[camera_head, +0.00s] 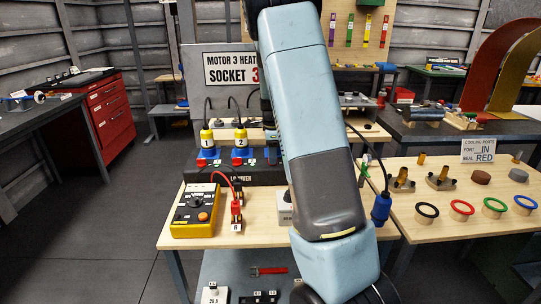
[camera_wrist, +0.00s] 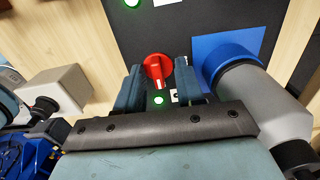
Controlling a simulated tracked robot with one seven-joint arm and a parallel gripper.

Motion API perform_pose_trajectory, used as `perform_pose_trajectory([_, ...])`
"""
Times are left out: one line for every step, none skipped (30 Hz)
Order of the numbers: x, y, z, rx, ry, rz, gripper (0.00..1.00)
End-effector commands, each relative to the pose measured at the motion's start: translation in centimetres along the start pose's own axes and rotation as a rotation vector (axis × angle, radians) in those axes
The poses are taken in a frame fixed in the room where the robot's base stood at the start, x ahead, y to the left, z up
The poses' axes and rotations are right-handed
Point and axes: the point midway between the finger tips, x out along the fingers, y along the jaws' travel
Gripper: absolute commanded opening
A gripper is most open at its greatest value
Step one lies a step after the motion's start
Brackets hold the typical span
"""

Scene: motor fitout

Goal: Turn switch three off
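In the wrist view a red rotary switch (camera_wrist: 158,70) with a pale mark on its handle sits on a dark panel (camera_wrist: 205,25). My gripper (camera_wrist: 158,82) is open, one finger on each side of the red switch; I cannot tell whether they touch it. A green light (camera_wrist: 158,100) glows beside the switch, near a small, partly hidden white label. In the head view my arm hides this part of the panel and my gripper. Plugs one (camera_head: 206,138) and two (camera_head: 240,137) show to the left on the black power box (camera_head: 232,175).
A blue socket (camera_wrist: 230,50) with a grey plug stands close right of my gripper in the wrist view. A grey box (camera_wrist: 55,90) with a black knob is at left. A yellow tester (camera_head: 195,212) with red leads lies on the bench. A sign (camera_head: 231,68) reads socket 3.

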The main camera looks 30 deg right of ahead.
Motion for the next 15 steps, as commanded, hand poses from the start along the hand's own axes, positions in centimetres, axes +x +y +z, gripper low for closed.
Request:
perform_pose_trajectory([-0.01, 0.0, -0.01, 0.0, 0.0, 0.0, 0.37])
perform_pose_trajectory([-0.02, 0.0, 0.0, 0.0, 0.0, 0.0, 0.37])
perform_pose_trajectory([-0.02, 0.0, 0.0, 0.0, 0.0, 0.0, 0.37])
perform_pose_trajectory([-0.03, -0.01, -0.01, 0.0, 0.0, 0.0, 0.34])
perform_pose_trajectory([-0.03, 0.0, -0.01, 0.0, 0.0, 0.0, 0.32])
perform_pose_trajectory([-0.03, -0.01, -0.01, 0.0, 0.0, 0.0, 0.28])
perform_pose_trajectory([-0.04, -0.01, -0.01, 0.0, 0.0, 0.0, 0.25])
perform_pose_trajectory([-0.04, -0.01, -0.01, 0.0, 0.0, 0.0, 0.22])
perform_pose_trajectory([-0.04, -0.01, -0.02, 0.0, 0.0, 0.0, 0.18])
perform_pose_trajectory([-0.05, -0.01, -0.02, 0.0, 0.0, 0.0, 0.15])
perform_pose_trajectory([-0.05, -0.01, -0.02, 0.0, 0.0, 0.0, 0.12])
perform_pose_trajectory([-0.05, -0.01, -0.02, 0.0, 0.0, 0.0, 0.09])
perform_pose_trajectory([-0.05, -0.02, -0.02, 0.0, 0.0, 0.0, 0.06])
perform_pose_trajectory([-0.06, -0.03, -0.03, 0.0, 0.0, -0.001, 0.03])
perform_pose_trajectory([-0.07, -0.05, -0.03, 0.0, 0.0, -0.001, 0.0])
